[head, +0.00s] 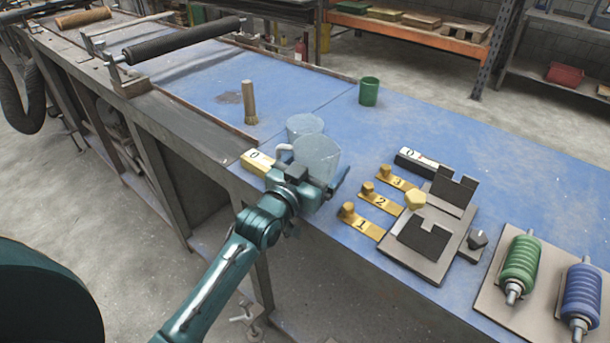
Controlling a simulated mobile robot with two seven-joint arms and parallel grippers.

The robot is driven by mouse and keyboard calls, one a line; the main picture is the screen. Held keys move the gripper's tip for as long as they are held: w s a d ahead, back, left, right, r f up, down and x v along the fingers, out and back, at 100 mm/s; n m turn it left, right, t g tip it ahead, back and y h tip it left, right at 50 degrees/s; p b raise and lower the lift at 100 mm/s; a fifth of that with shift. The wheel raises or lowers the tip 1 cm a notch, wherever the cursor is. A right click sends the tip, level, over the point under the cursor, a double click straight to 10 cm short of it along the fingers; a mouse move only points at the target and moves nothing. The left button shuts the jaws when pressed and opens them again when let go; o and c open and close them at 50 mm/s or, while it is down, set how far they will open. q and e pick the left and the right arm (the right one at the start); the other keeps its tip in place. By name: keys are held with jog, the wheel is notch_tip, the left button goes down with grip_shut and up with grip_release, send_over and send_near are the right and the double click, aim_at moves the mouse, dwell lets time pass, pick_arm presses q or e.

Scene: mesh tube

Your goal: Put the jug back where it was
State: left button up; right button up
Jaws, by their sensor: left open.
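A translucent pale blue jug (318,153) with a light handle on its left is near the table's front edge. My left gripper (318,183) is open at the jug's near side, its fingers overlapping the jug's lower part in the picture. They hide the jug's base, so I cannot tell whether it touches the table or the fingers. A second translucent round vessel (304,124) stands just behind the jug, partly covered by it. My right gripper is not in view.
A brush (248,103) and a green cup (369,91) stand farther back. Numbered brass tags (361,222) and a dark fixture (424,238) are at right. The blue tabletop (330,103) is clear between brush and cup.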

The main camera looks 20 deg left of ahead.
pick_arm(q)
jog(key=v, duration=1.1)
jog(key=s+d+f+g, duration=0.2)
jog(key=s+f+g, duration=0.1)
jog(key=s+f, duration=0.4)
jog(key=s+d+f+g, duration=0.3)
jog(key=s+f, duration=0.4)
jog(key=f, duration=0.5)
jog(key=shift+s+f+g+b, duration=0.3)
jog(key=shift+f+g+b, duration=0.1)
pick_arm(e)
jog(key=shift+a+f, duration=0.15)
pick_arm(q)
jog(key=shift+d+r, duration=0.1)
jog(key=shift+s+a+y+p, duration=0.15)
jog(key=shift+a+y+p, duration=0.2)
jog(key=shift+p, duration=0.65)
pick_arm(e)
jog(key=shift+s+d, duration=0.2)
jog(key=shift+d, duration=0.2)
